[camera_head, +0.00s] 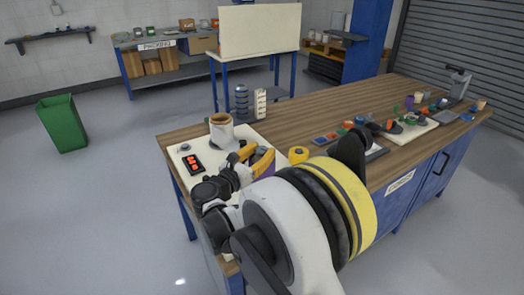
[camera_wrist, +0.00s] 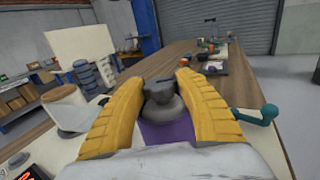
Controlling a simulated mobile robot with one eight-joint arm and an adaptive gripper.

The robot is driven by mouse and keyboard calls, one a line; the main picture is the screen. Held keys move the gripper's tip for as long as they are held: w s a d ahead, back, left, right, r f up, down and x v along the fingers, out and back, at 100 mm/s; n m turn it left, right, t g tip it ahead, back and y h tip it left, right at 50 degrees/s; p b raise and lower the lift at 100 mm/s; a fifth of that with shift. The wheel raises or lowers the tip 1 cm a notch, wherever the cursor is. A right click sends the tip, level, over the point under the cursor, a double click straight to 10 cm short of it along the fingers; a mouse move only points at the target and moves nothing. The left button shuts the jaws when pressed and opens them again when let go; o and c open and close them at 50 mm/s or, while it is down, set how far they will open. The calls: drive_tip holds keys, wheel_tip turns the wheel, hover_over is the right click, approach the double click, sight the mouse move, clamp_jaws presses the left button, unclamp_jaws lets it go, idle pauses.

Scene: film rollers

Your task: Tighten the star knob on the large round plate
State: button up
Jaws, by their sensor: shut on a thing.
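My gripper (camera_wrist: 167,82) has two ribbed yellow fingers closed around a dark grey knob (camera_wrist: 160,90) in the middle of the wrist view. The knob's lobes are partly hidden between the fingers. Below it is a rounded grey part (camera_wrist: 163,109) over a purple surface (camera_wrist: 168,133). I cannot make out the outline of a large round plate. In the head view my gripper (camera_head: 258,156) is low over the near left end of the workbench, and my arm hides most of what it holds.
A white roll (camera_wrist: 68,107) stands at left.

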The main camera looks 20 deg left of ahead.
drive_tip(key=m+g+h, duration=0.1)
drive_tip(key=m+h, duration=0.1)
drive_tip(key=h, duration=0.1)
drive_tip(key=m+g+h, duration=0.1)
drive_tip(key=m+h, duration=0.1)
drive_tip(key=h, duration=0.1)
drive_tip(key=shift+g+p, duration=0.3)
drive_tip(key=shift+g, duration=0.1)
drive_tip(key=shift+m, duration=0.3)
drive_tip(key=o, duration=1.2)
drive_tip(key=v, duration=1.2)
drive_tip(key=shift+w, duration=0.15)
